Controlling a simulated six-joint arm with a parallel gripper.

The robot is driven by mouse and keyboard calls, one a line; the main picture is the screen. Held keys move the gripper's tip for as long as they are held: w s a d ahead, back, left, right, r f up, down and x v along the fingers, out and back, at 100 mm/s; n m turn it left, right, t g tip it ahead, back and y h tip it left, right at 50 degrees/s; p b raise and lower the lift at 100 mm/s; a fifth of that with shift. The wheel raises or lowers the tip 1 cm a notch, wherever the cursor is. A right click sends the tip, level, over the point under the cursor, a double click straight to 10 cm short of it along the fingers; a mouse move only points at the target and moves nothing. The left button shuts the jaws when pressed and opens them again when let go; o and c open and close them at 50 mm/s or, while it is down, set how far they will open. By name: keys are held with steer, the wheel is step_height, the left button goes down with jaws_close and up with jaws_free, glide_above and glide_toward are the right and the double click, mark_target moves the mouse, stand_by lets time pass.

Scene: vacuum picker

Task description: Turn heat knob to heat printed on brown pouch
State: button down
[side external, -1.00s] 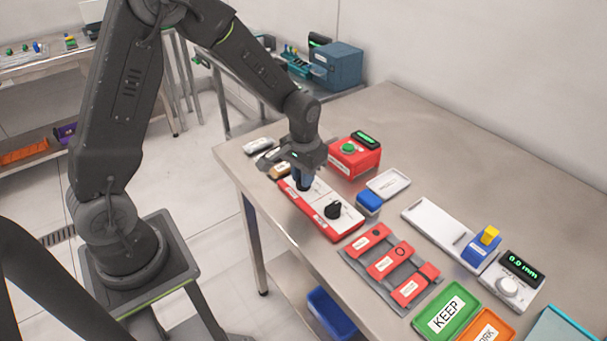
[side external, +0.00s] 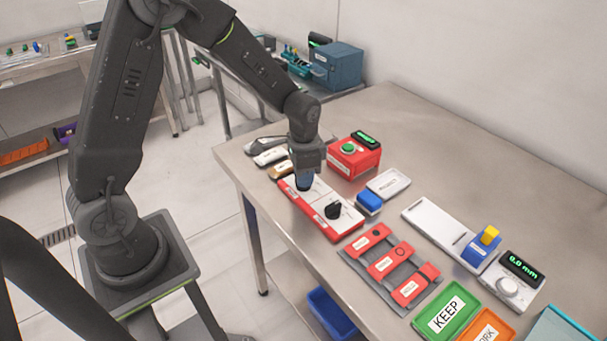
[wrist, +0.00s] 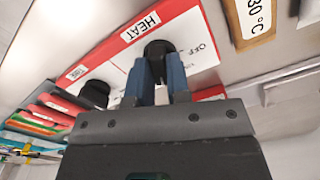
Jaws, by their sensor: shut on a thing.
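The red control panel (side external: 343,227) with a white top lies on the steel table. My gripper (side external: 304,186) points down over its far-left end. In the wrist view my gripper's blue fingers (wrist: 160,80) are shut on the black heat knob (wrist: 158,48), beside the HEAT label (wrist: 140,27). An OFF mark shows near the knob; the knob's pointer is mostly hidden. The brown pouch (wrist: 238,38) lies beside the panel, with a white label whose visible part reads "30 °C"; its top is cut off. The pouch also shows behind the gripper in the side view (side external: 279,172).
A second black knob (side external: 333,211) stands on the panel's near end. A red box with a green button (side external: 353,157) stands behind the panel, near a blue block (side external: 369,201).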

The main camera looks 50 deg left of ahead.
stand_by(0.4)
steer(key=c, duration=1.1)
jaws_free()
step_height(320, 180, up, 14)
steer(key=shift+f, duration=0.1)
steer(key=s+d+r+n+t, duration=0.1)
steer(key=s+r+t, duration=0.1)
steer(key=s, duration=0.4)
steer(key=s+d+r+n+t, duration=0.1)
steer(key=s+d+r+n, duration=0.1)
steer(key=s, duration=0.4)
steer(key=s+d+r+n+t, duration=0.1)
steer(key=s+r+t, duration=0.1)
steer(key=s, duration=0.4)
steer(key=shift+s+d+r+t, duration=0.2)
steer(key=shift+s+r+t, duration=0.1)
steer(key=shift+r, duration=0.2)
